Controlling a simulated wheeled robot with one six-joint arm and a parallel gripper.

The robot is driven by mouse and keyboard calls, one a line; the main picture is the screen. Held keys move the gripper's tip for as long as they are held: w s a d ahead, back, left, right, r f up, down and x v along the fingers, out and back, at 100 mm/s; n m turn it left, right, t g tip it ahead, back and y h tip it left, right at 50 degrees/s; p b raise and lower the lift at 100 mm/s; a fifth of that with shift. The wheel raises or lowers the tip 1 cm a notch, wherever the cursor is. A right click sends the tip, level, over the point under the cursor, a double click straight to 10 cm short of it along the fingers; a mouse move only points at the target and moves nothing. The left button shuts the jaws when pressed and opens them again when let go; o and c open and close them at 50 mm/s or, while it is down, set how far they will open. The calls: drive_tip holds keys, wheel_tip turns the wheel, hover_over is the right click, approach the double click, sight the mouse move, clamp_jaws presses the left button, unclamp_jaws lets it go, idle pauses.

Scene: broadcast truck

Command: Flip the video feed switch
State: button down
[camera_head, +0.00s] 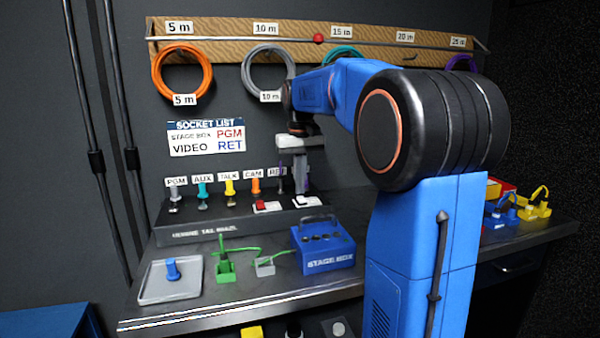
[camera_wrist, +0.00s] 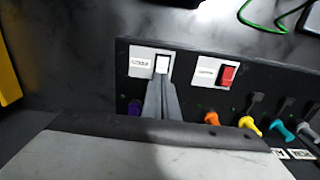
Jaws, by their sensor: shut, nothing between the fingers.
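Two switches sit on the black panel (camera_head: 225,232). In the wrist view, one has a white rocker (camera_wrist: 162,64) beside a small label too blurred to read; the other has a red rocker (camera_wrist: 228,76) with its own unreadable label. I cannot tell which label names the video feed. In the head view, they are the right switch (camera_head: 308,203) and the left switch (camera_head: 266,207). My gripper (camera_wrist: 160,84) is shut and empty, pointing down at the white rocker's near edge. Whether it touches is unclear. The gripper (camera_head: 300,188) also shows above the panel in the head view.
Several coloured plugs, including an orange one (camera_head: 256,186) and a purple one (camera_wrist: 134,108), stand behind the switches. A blue stage box (camera_head: 322,250), a green connector (camera_head: 226,268) and a grey tray (camera_head: 165,288) are in front. Cable coils hang on the wall.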

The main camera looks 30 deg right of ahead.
drive_tip(key=shift+f, duration=0.35)
drive_tip(key=shift+w+f, duration=0.1)
drive_tip(key=shift+f, duration=0.1)
drive_tip(key=shift+s, duration=0.2)
idle(0.3)
drive_tip(key=shift+s+a+r, duration=0.2)
drive_tip(key=shift+s+r, duration=0.05)
drive_tip(key=shift+s, duration=0.35)
wheel_tip(320, 180, up, 14)
drive_tip(key=w, duration=0.2)
drive_tip(key=shift+d, duration=0.3)
drive_tip(key=shift+f, duration=0.1)
idle(0.6)
